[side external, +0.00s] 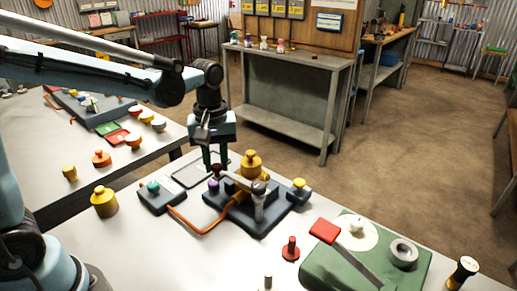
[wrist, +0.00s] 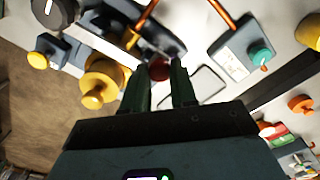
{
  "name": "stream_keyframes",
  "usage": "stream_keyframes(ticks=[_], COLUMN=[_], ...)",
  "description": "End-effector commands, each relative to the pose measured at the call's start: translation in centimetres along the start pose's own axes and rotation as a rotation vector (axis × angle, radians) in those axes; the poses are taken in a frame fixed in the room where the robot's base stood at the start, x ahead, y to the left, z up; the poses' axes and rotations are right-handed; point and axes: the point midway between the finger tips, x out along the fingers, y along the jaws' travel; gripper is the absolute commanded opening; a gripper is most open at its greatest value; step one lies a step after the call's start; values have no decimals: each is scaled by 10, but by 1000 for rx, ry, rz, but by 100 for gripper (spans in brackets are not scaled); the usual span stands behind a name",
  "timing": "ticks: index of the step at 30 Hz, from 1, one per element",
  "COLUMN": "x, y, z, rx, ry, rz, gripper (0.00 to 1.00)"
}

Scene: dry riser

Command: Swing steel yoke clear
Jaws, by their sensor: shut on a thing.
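The steel yoke (side external: 240,181) is a pale bar lying across the top of a dark blocky fixture (side external: 230,208) on the white bench. In the wrist view the yoke (wrist: 105,47) runs from the upper left toward a dark red knob (wrist: 156,62), which looks to be at its end. My gripper (side external: 215,164) reaches down over the left end of the yoke. In the wrist view my gripper (wrist: 171,70) has its fingertips at the red knob and is shut on it. The fingers partly hide the knob. A yellow stepped cylinder (side external: 252,165) stands close behind the yoke.
A small box with a teal knob (side external: 153,186) stands left, joined to the fixture by an orange cable (side external: 193,227). A yellow-knobbed block (side external: 299,189) is at right. Bare bench lies at front left.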

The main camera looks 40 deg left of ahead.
Motion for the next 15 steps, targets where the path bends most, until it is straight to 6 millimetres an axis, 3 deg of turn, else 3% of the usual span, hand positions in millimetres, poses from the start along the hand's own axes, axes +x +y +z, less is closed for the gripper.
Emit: stream_keyframes(ticks=[15], x=[0], y=[-26], z=[41], rx=[-413], ry=[0], rz=[-1], gripper=[0])
